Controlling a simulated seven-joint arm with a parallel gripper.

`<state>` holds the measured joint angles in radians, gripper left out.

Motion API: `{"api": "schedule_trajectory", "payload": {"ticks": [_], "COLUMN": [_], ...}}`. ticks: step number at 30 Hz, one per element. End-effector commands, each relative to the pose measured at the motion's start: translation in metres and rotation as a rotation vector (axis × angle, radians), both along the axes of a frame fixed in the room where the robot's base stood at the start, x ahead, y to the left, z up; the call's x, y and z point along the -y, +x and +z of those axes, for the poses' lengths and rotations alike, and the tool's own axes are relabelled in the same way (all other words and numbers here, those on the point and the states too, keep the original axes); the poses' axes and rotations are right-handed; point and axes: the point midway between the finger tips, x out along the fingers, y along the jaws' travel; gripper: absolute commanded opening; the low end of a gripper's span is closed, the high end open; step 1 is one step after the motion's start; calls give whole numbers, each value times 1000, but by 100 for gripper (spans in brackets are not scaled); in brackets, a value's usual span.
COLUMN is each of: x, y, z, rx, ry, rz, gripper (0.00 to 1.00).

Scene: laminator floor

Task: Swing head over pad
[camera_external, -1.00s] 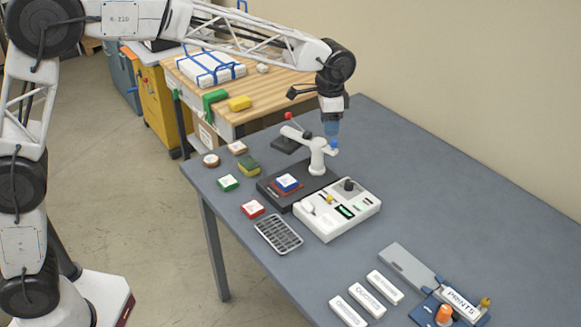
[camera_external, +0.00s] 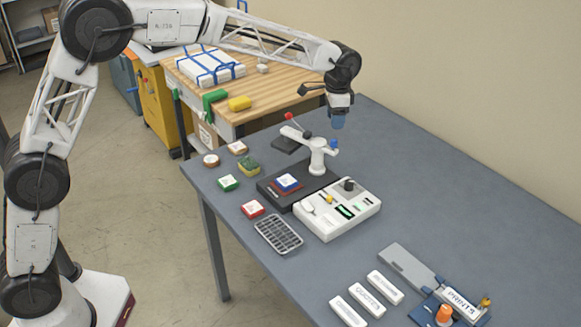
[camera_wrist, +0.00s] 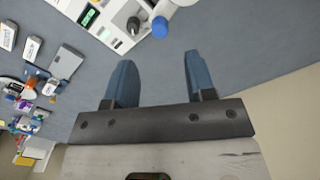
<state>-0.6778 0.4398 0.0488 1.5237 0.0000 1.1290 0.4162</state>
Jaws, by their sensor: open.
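The white swing head (camera_external: 295,133) is an arm on an upright post (camera_external: 317,160), with a red ball at its left end and a blue knob (camera_external: 333,144) at its right end. The blue knob (camera_wrist: 160,27) also shows in the wrist view, beyond the fingertips. A pad (camera_external: 288,182), blue and red with a white top, lies on the dark base in front of the post. The head's left end points away from the pad. My gripper (camera_external: 338,122) is above the blue knob, apart from it. Its blue fingers (camera_wrist: 156,75) are open with nothing between them.
A white control box (camera_external: 337,212) stands right of the pad. Several small coloured blocks and a grey tray (camera_external: 278,234) lie to the left and front. White labelled blocks (camera_external: 367,298) and a grey-blue fixture (camera_external: 410,267) are at the front right. The table's right side is clear.

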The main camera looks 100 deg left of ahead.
Motion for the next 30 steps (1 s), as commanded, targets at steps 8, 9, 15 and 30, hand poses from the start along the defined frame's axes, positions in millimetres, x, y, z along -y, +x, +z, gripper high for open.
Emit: {"api": "schedule_trajectory", "payload": {"ticks": [8, 9, 15, 30], "x": [0, 0, 0, 0], "y": [0, 0, 0, 0], "z": [-20, -25, -50, -76], "rx": [-2, -1, -2, 0], "ry": [-1, 0, -1, 0], "rz": [0, 0, 0, 0], "gripper": [50, 50, 50, 50]}}
